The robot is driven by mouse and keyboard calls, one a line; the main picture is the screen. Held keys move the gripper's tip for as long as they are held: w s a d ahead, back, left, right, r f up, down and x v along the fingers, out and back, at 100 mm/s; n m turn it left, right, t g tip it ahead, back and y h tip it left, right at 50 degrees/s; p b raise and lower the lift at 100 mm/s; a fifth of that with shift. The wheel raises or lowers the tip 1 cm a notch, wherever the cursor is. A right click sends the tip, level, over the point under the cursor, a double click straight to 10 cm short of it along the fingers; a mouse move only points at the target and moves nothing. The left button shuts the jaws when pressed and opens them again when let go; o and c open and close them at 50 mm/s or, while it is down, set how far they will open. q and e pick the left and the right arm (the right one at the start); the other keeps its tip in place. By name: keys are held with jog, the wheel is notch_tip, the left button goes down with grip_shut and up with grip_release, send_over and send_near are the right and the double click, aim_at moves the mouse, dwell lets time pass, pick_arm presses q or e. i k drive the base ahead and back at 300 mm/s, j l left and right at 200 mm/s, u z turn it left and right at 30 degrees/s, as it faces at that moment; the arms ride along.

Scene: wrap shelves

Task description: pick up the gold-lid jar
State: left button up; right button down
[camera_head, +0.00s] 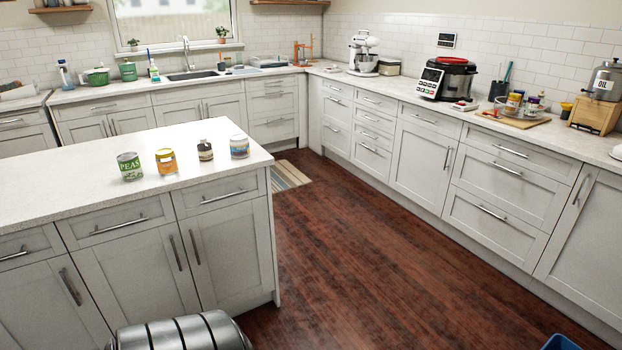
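An orange-labelled jar (166,162) with what looks like a gold lid stands upright on the white island counter (60,185), near its right end. It is small in the picture, so the lid colour is not certain. A green peas can (130,167) stands to its left. A small dark bottle (205,151) and a pale blue-labelled container (239,147) stand to its right. The four items stand apart in a loose row. Neither of my grippers is in view.
A wooden floor aisle (400,260) lies right of the island, with a striped rug (290,176) at its far end. A blue bin (561,342) is at bottom right.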

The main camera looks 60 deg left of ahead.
aim_at(165, 158)
jog(key=u, duration=2.75)
jog(key=i+j+z, duration=0.25)
jog(key=i+j, duration=0.2)
jog(key=i, duration=0.05)
